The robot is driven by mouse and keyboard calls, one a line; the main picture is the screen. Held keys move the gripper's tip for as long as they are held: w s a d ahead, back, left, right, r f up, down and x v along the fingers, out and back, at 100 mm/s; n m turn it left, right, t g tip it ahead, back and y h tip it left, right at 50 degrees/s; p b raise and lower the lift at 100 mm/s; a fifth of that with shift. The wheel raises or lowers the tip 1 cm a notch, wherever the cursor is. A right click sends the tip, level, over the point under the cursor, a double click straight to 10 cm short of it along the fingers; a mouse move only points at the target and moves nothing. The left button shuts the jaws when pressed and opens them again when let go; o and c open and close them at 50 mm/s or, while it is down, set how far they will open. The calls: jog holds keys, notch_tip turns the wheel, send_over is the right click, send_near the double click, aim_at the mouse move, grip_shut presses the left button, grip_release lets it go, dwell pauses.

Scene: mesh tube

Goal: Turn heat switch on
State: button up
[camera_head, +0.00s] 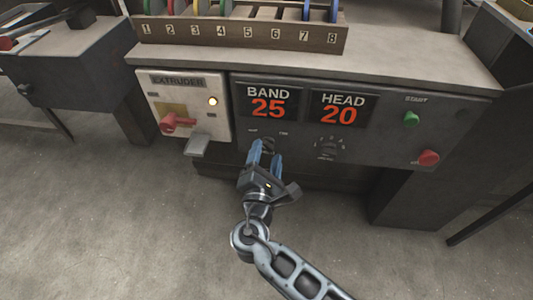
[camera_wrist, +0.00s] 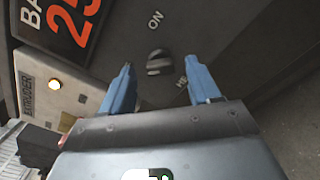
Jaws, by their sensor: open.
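The heat switch (camera_wrist: 155,56) is a small dark rotary knob on the grey control panel. The wrist view shows the label "ON" near it and a partly hidden label starting "HE" on its other side. In the head view the switch (camera_head: 268,144) sits below the "BAND 25" display, largely behind my fingers. My gripper (camera_head: 265,153) has blue fingers and reaches up to the panel. In the wrist view my gripper (camera_wrist: 160,68) is open, with one fingertip on each side of the knob and visible gaps between. Contact with the panel cannot be told.
The "BAND 25" display (camera_head: 268,101) and "HEAD 20" display (camera_head: 341,109) are above. Another dial (camera_head: 327,149), a green button (camera_head: 411,118) and a red button (camera_head: 428,157) are to the right. The extruder box (camera_head: 187,108) with a red handle (camera_head: 176,123) is left. Floor in front is clear.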

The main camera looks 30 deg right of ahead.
jog(key=shift+w+d, duration=0.35)
jog(key=shift+w, duration=0.15)
jog(key=c, duration=1)
